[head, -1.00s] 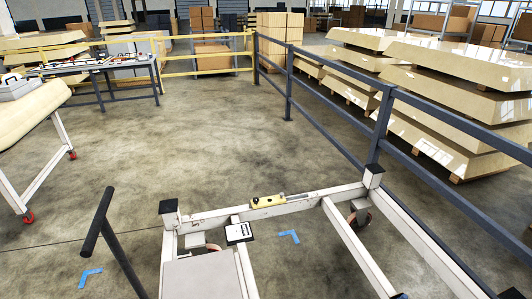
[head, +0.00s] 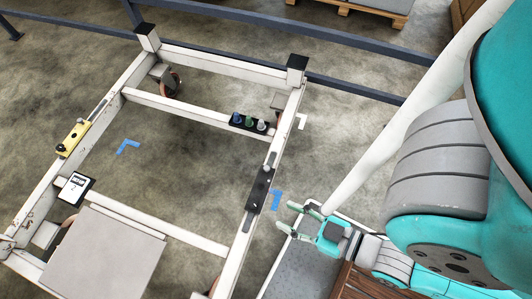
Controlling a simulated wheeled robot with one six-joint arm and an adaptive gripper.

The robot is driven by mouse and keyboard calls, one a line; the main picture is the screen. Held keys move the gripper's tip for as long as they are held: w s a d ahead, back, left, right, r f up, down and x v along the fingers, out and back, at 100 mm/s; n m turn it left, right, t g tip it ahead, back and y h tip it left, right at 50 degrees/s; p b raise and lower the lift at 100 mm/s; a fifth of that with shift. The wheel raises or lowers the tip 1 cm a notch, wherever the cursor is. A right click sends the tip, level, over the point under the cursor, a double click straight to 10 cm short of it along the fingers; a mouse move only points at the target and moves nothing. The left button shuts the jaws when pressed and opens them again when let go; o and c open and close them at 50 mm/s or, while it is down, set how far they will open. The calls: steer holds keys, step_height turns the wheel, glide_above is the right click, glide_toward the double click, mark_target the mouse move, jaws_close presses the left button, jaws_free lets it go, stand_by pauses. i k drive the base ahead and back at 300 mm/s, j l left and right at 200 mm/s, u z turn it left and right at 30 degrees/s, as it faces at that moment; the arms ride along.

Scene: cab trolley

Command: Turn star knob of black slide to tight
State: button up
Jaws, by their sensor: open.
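The black slide (head: 257,195) sits on the right rail of the white trolley frame (head: 180,108), beside a grey slotted strip (head: 271,160). A small round knob (head: 267,168) shows at its upper end; its star shape and how tight it is are too small to tell. My gripper (head: 289,217) is open and empty, just right of the black slide's lower end in the picture, with its fingers pointing left toward the rail. It appears apart from the slide.
A yellow slide (head: 73,138) with a dark knob is on the left rail. A black block with several coloured knobs (head: 249,122) is on the cross rail. A white-and-black plate (head: 75,188) and a grey panel (head: 103,252) are lower left. A blue railing (head: 270,25) runs behind.

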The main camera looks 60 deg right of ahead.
mark_target(254, 204)
steer(key=k+j+z, duration=0.1)
steer(key=j+z, duration=0.2)
steer(key=z, duration=0.15)
steer(key=k+j+z, duration=0.2)
steer(key=z, duration=0.25)
steer(key=k+j+z, duration=0.25)
steer(key=k+j, duration=0.6)
steer(key=k, duration=0.1)
